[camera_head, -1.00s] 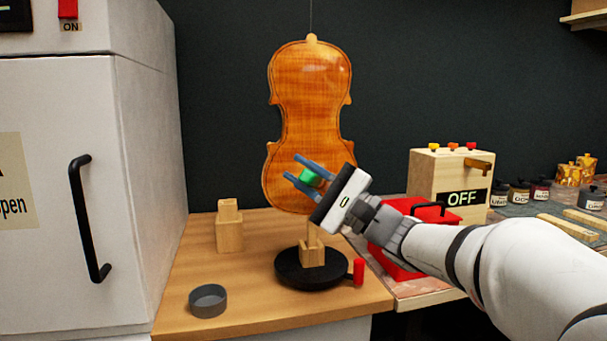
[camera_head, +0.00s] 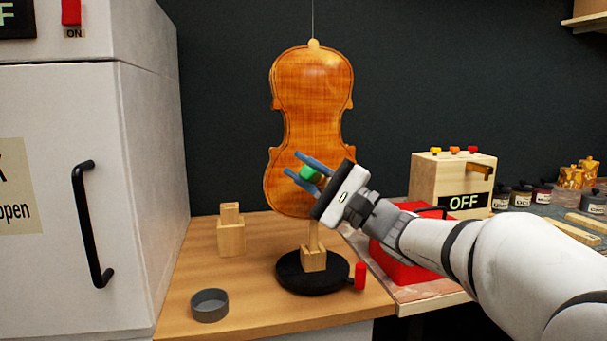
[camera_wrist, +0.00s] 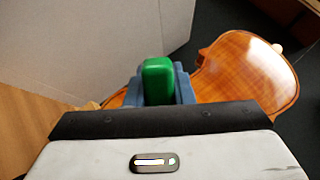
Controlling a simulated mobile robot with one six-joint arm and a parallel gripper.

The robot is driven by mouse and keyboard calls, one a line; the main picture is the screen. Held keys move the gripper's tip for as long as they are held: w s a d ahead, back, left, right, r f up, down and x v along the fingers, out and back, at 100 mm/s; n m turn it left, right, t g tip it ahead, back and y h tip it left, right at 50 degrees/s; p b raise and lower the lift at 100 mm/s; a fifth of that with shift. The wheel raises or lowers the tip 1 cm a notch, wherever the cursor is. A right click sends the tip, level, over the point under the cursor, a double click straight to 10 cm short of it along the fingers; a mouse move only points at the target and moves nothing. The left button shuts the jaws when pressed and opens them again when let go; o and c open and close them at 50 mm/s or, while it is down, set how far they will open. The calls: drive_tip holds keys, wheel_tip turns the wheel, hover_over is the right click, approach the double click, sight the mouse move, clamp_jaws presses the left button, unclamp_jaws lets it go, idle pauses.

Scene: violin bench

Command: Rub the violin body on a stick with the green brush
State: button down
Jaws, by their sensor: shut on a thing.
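The violin body (camera_head: 312,110) stands upright on a wooden stick (camera_head: 313,236) set in a block on a round black base (camera_head: 311,277). My gripper (camera_head: 305,173) is at the lower right part of the violin body in the head view. It is shut on the green brush (camera_head: 309,174), whose green part shows between the blue fingers. The wrist view shows the green brush (camera_wrist: 158,80) between the fingers, with the violin body (camera_wrist: 240,75) behind and to the right. Whether the brush touches the wood cannot be told; its bristles are hidden.
A red handle (camera_head: 360,275) sticks out from the black base. A grey round dish (camera_head: 209,305) and a wooden block (camera_head: 231,235) stand on the bench (camera_head: 250,318) to the left. A white cabinet (camera_head: 120,130) is at far left. A red box (camera_head: 395,262) and a switch box (camera_head: 440,180) stand at right.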

drive_tip(key=shift+r+p, duration=0.5)
drive_tip(key=shift+r, duration=0.85)
drive_tip(key=shift+f, duration=0.1)
drive_tip(key=shift+f+b, duration=0.15)
drive_tip(key=shift+b, duration=0.35)
wheel_tip(320, 180, down, 4)
drive_tip(key=b, duration=0.4)
drive_tip(key=shift+s, duration=0.1)
drive_tip(key=shift+r, duration=0.2)
drive_tip(key=shift+s+d, duration=0.1)
drive_tip(key=shift+s+d+r+b, duration=0.1)
drive_tip(key=shift+s+d+b, duration=0.2)
drive_tip(key=shift+s, duration=0.65)
drive_tip(key=shift+s+d+r+b, duration=0.1)
drive_tip(key=shift+s+d+b, duration=0.15)
drive_tip(key=shift+s, duration=0.65)
drive_tip(key=shift+s+d+r+b, duration=0.1)
drive_tip(key=shift+s+d+b, duration=0.2)
drive_tip(key=shift+s, duration=0.65)
drive_tip(key=shift+f, duration=0.1)
